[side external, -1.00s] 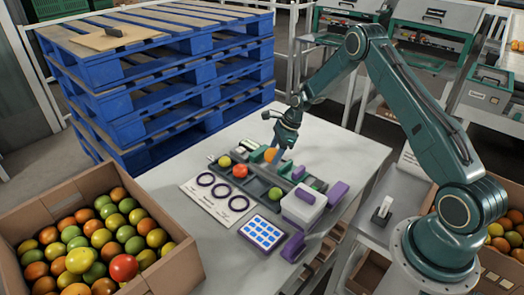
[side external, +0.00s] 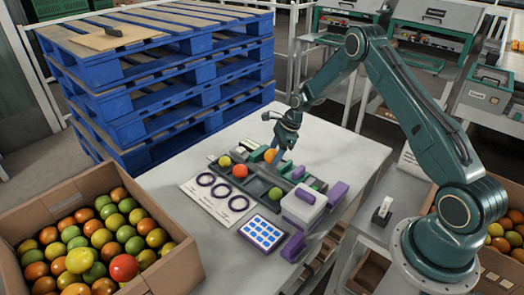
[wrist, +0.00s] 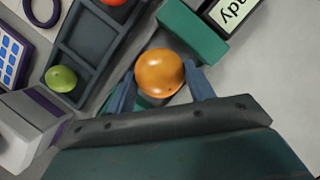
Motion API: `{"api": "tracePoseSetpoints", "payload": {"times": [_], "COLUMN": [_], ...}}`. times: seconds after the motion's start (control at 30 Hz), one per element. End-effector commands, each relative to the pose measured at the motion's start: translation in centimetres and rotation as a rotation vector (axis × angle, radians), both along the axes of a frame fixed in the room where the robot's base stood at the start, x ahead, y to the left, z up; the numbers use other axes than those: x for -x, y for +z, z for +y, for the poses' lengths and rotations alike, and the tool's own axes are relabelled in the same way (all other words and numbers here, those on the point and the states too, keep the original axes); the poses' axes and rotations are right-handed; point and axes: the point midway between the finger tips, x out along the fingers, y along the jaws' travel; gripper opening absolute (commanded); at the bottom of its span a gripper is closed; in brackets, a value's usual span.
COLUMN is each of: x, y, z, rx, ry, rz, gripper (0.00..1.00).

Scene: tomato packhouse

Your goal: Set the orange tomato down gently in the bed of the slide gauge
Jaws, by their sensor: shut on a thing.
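The orange tomato (wrist: 160,73) is between the two fingers of my gripper (wrist: 163,88) in the wrist view, and the fingers are shut on its sides. In the side external view the orange tomato (side external: 270,155) shows low beside my gripper (side external: 279,150), over the far part of the table. The green slide gauge (wrist: 192,30) has a block just above the tomato in the wrist view, and more green shows under the tomato. The tomato hides most of the bed. I cannot tell whether the tomato touches the bed.
A dark grey sorting tray (wrist: 88,40) lies beside the gauge, holding a red tomato (side external: 240,170) and green ones. A display reading "ady" (wrist: 234,12) sits past the gauge block. A ring card (side external: 206,205), a blue keypad (side external: 262,233) and a white-purple device (side external: 302,205) are nearer.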

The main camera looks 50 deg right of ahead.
Motion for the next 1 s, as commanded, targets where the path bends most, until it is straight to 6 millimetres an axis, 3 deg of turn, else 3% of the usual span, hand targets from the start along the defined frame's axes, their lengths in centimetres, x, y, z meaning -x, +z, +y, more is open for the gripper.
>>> {"api": "tracePoseSetpoints", "payload": {"times": [0.83,0.87,0.9,1.0], "x": [-0.02,-0.02,-0.02,-0.03], "y": [-0.87,-0.87,-0.87,-0.86], "z": [-0.01,-0.01,-0.01,-0.01], "rx": [0.0,0.001,0.001,0.001], "ry": [0.0,0.0,0.0,0.0], "rz": [0.0,-0.001,-0.001,-0.001], "gripper": [0.42,0.57,0.65,0.78]}}
